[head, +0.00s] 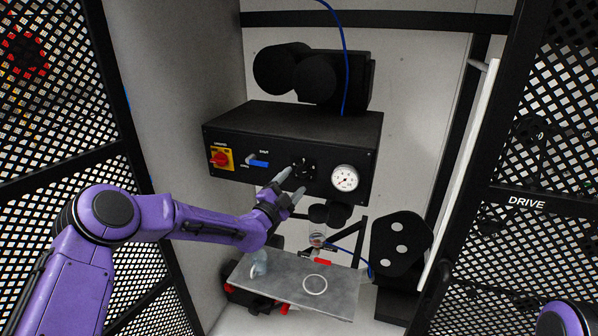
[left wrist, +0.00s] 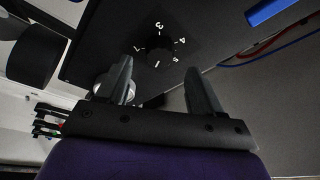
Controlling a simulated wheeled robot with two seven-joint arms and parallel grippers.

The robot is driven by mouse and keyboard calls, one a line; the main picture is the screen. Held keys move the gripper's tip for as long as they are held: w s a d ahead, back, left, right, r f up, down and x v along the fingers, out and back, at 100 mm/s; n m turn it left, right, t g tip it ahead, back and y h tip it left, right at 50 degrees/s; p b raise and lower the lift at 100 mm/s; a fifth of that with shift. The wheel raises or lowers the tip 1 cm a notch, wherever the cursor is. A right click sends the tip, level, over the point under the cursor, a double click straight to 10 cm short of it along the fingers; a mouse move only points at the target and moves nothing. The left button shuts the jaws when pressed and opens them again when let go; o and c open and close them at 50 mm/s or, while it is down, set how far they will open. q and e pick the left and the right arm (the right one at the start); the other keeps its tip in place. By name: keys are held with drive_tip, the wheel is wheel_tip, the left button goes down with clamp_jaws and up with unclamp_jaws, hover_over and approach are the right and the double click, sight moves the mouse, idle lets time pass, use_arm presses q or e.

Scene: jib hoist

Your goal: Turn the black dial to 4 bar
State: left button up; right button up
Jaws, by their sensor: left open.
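The black dial (head: 304,168) is on the front of the black control box (head: 290,128), left of the round white gauge (head: 345,178). In the left wrist view the dial (left wrist: 159,48) has white figures around it; 3, 4 and 5 are legible. A white mark shows at its lower edge, but I cannot tell its setting. My left gripper (head: 291,184) is just in front of and below the dial. In the left wrist view its two fingers (left wrist: 162,82) stand apart with nothing between them, the dial beyond their tips. My right gripper is out of view.
Left of the dial are a blue lever (head: 259,163) and a red-and-yellow switch (head: 220,158). Below is a grey plate (head: 330,298) with a white ring on it. Black mesh panels stand on both sides.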

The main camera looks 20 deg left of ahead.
sight(301, 173)
use_arm(q)
drive_tip(key=shift+p+x, duration=0.4)
drive_tip(key=shift+x, duration=1.45)
